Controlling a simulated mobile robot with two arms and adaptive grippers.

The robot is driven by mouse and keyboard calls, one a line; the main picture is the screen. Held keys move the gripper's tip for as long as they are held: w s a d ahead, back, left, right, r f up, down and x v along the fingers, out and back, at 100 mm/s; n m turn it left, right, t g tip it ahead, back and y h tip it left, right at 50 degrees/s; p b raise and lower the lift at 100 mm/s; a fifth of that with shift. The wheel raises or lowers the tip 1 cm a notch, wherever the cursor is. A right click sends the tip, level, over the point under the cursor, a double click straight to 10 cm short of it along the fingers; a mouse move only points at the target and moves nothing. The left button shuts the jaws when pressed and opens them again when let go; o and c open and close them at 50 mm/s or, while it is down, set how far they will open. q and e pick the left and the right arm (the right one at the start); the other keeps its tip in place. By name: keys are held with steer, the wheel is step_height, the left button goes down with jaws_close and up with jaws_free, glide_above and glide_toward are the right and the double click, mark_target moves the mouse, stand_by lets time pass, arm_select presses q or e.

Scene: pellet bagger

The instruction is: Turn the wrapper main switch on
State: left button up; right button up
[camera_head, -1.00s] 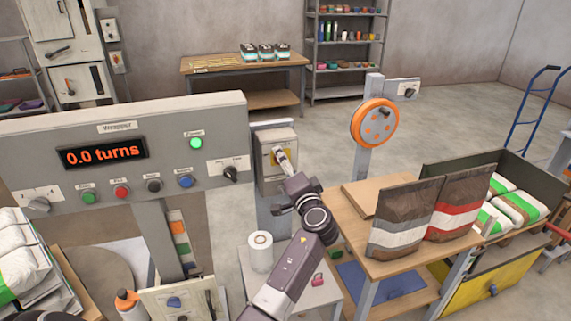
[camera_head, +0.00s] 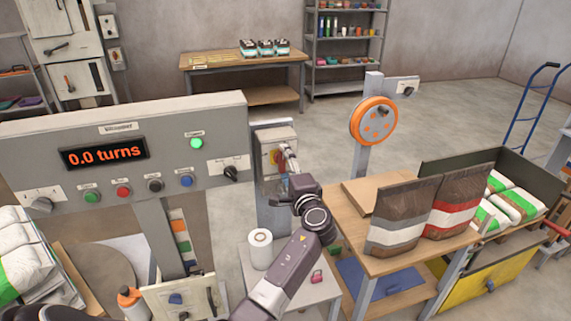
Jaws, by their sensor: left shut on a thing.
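The panel display (camera_head: 104,153) reads 0.0 turns, and the green lamp (camera_head: 196,143) on the panel is lit. My right gripper is not in view.
A white roll (camera_head: 260,249) stands on a small table below the box. A wooden bench (camera_head: 408,262) with two bags is to the right, beside a post with an orange wheel (camera_head: 373,121). A bin of bags (camera_head: 535,172) stands further right.

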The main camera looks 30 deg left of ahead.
arm_select(q)
steer(key=shift+r, duration=0.15)
steer(key=o, duration=1.2)
steer(key=shift+a, duration=0.1)
steer(key=shift+c, duration=0.2)
steer(key=v, duration=1.2)
